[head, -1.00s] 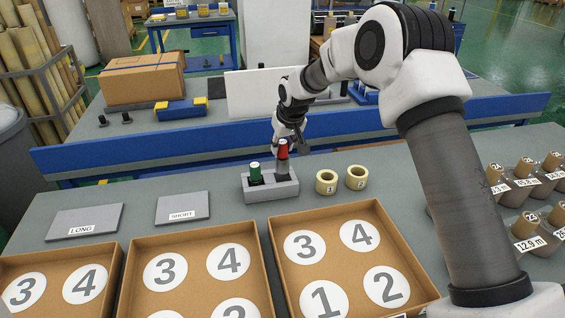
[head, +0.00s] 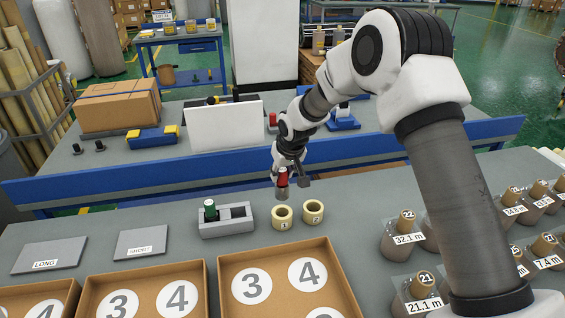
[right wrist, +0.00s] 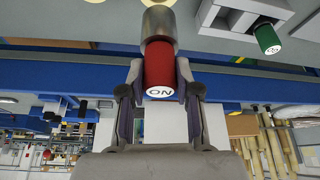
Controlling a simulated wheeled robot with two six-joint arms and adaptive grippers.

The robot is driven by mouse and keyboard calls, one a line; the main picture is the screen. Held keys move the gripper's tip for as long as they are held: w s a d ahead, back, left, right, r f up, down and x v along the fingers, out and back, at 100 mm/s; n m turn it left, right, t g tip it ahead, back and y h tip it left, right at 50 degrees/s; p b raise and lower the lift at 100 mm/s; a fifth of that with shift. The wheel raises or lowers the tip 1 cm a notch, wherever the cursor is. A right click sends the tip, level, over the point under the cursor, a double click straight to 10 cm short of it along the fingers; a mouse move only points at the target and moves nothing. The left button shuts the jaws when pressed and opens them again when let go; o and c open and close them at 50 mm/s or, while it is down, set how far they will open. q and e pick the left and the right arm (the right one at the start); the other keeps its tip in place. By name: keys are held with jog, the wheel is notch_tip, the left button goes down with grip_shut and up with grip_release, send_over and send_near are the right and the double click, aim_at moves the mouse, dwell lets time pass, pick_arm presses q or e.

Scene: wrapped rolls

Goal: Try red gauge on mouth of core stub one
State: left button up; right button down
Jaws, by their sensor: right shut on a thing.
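The red gauge has a red handle (head: 282,177) with a lettered end cap and a grey metal plug (head: 282,192). My right gripper (head: 291,178) is shut on the red handle and holds the gauge upright, plug down. In the right wrist view my right gripper (right wrist: 160,95) has one finger on each side of the red handle (right wrist: 159,66). Core stub one (head: 282,217), a pale ring, stands on the bench just below the plug. The plug appears above its mouth; any small gap is hard to judge. My left gripper is out of view.
Core stub two (head: 313,212) stands just right of stub one. The grey gauge holder (head: 226,221) is to the left, with the green gauge (head: 210,210) in it and an empty socket. Cardboard trays (head: 285,247) lie in front. Tagged rolls (head: 403,238) stand at right.

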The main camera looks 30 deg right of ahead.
aim_at(283, 186)
jog(key=shift+d+r, duration=0.1)
jog(key=shift+r, duration=0.2)
jog(key=shift+a+f+b, duration=0.2)
jog(key=shift+f+b, duration=0.2)
jog(key=shift+f, duration=0.15)
notch_tip(283, 186, down, 5)
jog(key=b, duration=0.3)
jog(key=shift+r+b, duration=0.15)
jog(key=shift+b, duration=0.2)
jog(key=shift+f, duration=0.6)
jog(key=shift+d, duration=0.1)
dwell(0.5)
jog(key=shift+r+p, duration=2.8)
jog(key=shift+r, duration=0.8)
